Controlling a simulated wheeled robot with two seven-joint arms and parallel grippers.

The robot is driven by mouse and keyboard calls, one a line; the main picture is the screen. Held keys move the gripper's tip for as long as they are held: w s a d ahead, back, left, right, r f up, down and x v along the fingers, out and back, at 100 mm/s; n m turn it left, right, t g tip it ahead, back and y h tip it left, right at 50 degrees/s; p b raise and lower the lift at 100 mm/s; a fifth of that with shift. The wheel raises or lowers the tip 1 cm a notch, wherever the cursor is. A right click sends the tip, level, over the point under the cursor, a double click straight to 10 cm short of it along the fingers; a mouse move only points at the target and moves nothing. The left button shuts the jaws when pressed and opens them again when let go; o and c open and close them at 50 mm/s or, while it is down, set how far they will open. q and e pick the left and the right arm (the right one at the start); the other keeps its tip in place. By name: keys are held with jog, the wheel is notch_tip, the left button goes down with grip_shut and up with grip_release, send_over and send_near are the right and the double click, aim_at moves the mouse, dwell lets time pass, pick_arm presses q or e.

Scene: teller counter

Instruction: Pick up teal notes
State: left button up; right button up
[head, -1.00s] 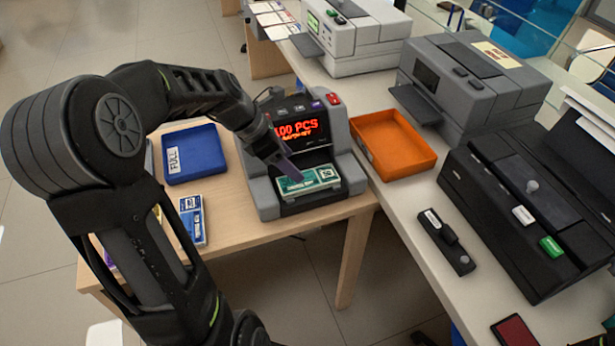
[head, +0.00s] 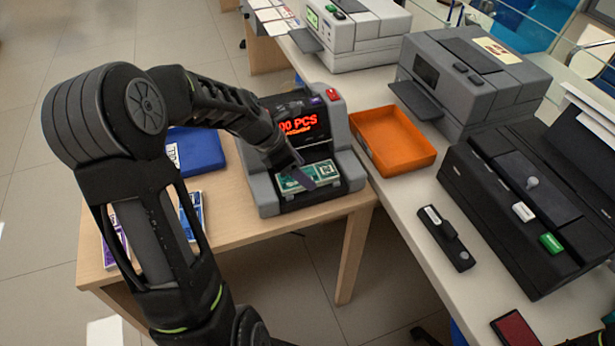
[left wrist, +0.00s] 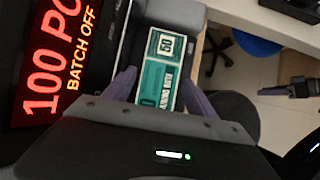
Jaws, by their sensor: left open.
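The teal notes (head: 300,178) lie in the front tray of the grey counting machine (head: 353,172), whose red display reads 100 PCS. In the left wrist view the teal notes (left wrist: 160,72) lie between the two purple fingers of my left gripper (left wrist: 158,85), with the number 50 at their far end. My left gripper (head: 302,172) is open over the notes in the head view, and one finger covers part of them. I cannot tell whether the fingers touch the notes.
A blue tray (head: 200,152) and blue and purple note bundles (head: 117,238) are on the wooden table, partly behind my arm. An orange tray (head: 425,165) is right of the machine. A black device (head: 540,215) and grey printers (head: 475,78) line the white counter.

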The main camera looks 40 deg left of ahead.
pick_arm(q)
jog(key=shift+w+d+f, duration=0.15)
jog(key=shift+w+f, duration=0.15)
jog(key=shift+f, duration=0.25)
jog(key=shift+c, duration=0.3)
jog(key=c, duration=1.3)
notch_tip(320, 180, up, 10)
jog(key=shift+p, duration=0.4)
